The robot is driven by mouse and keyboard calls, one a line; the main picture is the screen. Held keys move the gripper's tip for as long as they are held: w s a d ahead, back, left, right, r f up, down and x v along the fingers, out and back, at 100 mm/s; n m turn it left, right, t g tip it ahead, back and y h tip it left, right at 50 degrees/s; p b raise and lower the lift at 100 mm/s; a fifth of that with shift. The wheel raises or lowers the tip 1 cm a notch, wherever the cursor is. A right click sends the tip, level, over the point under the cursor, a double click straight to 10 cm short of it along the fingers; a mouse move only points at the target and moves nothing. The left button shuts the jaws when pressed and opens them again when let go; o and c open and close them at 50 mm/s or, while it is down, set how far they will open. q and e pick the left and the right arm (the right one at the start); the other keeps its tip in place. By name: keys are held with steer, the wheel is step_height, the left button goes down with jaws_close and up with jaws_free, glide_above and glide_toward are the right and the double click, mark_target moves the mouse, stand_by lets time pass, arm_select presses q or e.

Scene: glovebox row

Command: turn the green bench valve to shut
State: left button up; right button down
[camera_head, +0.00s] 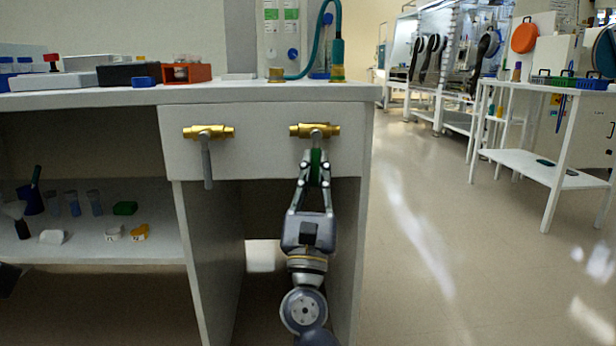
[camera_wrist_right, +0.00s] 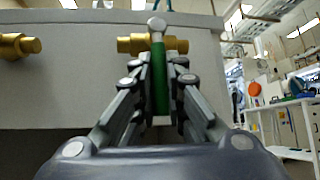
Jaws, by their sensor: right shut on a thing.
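The green bench valve has a brass body (camera_head: 314,130) on the front panel of the bench, at the right end. Its green handle (camera_head: 316,165) hangs straight down. My right gripper (camera_head: 316,168) comes up from below and is shut on that handle, one finger on each side. In the right wrist view the green handle (camera_wrist_right: 159,80) stands between the fingers, with the brass body (camera_wrist_right: 135,44) behind its upper end. My left gripper is not in view.
A second brass valve with a grey handle (camera_head: 207,163) pointing down is to the left on the same panel. The bench top (camera_head: 210,92) carries boxes and a teal hose (camera_head: 338,40). A white side table (camera_head: 540,165) stands at the right. Clear floor (camera_head: 425,230) lies between.

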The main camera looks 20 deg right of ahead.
steer(key=shift+a, duration=0.1)
stand_by(0.3)
steer(key=c, duration=1.6)
jaws_free()
steer(key=shift+c, duration=0.2)
steer(key=v, duration=1.2)
